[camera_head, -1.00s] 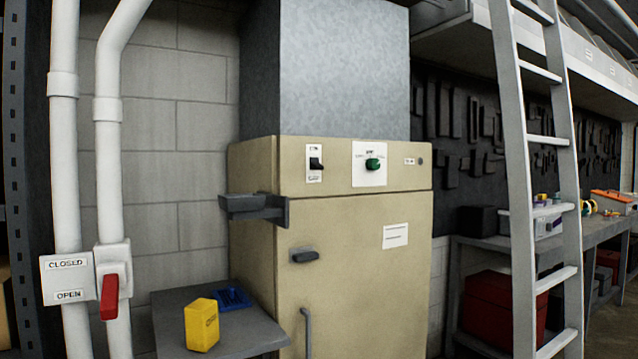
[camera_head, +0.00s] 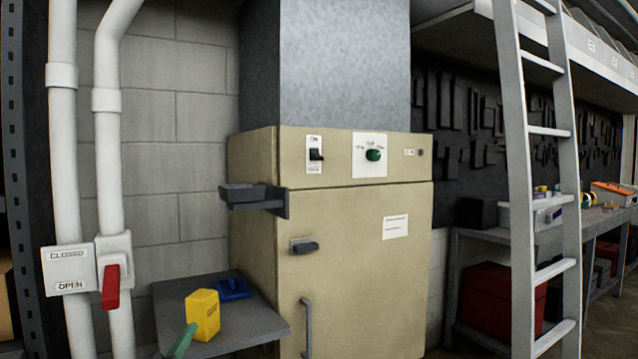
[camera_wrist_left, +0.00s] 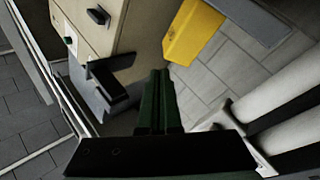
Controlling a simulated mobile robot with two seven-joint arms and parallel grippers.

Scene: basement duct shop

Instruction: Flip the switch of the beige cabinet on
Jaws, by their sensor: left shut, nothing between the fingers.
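The beige cabinet (camera_head: 350,260) stands in the middle of the head view. Its switch (camera_head: 316,155) is a small black lever on a white plate, high on the front panel at the left. A green knob (camera_head: 373,155) sits on a white plate to its right. My left gripper (camera_head: 188,332) shows as a green tip at the bottom left, in front of the side table, well below and left of the switch. In the left wrist view, its dark green fingers (camera_wrist_left: 158,75) are shut and empty. The cabinet (camera_wrist_left: 100,35) shows there at the upper left. My right gripper is not in view.
A grey bracket (camera_head: 255,197) juts from the cabinet's left edge below the switch. A yellow block (camera_head: 203,315) and a blue item (camera_head: 233,288) lie on a side table (camera_head: 260,325). Pipes with a red lever (camera_head: 110,287) stand left, a ladder (camera_head: 522,180) right.

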